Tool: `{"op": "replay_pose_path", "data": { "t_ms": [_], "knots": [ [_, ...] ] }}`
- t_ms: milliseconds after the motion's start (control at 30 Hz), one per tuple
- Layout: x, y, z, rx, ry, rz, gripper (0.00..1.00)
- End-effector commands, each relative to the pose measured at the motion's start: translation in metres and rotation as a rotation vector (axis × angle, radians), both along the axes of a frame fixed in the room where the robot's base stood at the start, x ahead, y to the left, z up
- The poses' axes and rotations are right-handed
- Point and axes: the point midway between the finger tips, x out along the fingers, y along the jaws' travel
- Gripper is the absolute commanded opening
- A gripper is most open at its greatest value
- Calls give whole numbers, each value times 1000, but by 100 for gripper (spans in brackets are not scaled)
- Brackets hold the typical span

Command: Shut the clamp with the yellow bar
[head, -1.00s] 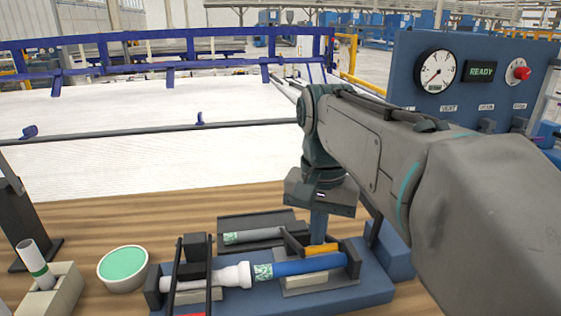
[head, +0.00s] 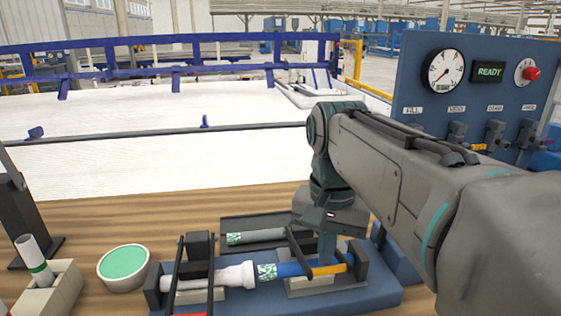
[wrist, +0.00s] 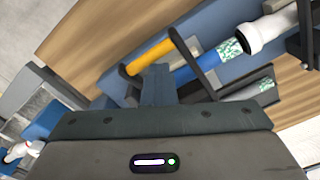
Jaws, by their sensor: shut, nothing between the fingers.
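The yellow bar (head: 328,269) is on the right-hand clamp, whose black arm (head: 299,250) reaches down across the blue pipe (head: 290,269). The bar lies low over the right part of that pipe in the head view. In the wrist view the yellow bar (wrist: 150,57) is just beyond my fingertips, beside the blue pipe (wrist: 195,70). My gripper (head: 327,250) points down behind the bar, shut and empty; its shut fingers also show in the wrist view (wrist: 157,85). I cannot tell whether the fingers touch the bar or whether the clamp is fully down.
A grey pipe (head: 255,237) lies in a tray behind. A green-topped tub (head: 124,266) and a box holding a white tube (head: 40,275) are left. A gauge panel (head: 480,95) stands right.

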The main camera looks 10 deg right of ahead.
Motion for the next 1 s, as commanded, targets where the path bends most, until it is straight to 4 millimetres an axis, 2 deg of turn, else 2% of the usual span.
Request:
{"op": "replay_pose_path", "data": {
  "t_ms": [33, 367, 767, 1000],
  "knots": [
    [-8, 0, -2, 0, 22, -1, 0],
    [-9, 0, -2, 0, 22, -1, 0],
    [-20, 0, -24, 0, 22, -1, 0],
    [-25, 0, -24, 0, 17, -2, 0]
  ]
}}
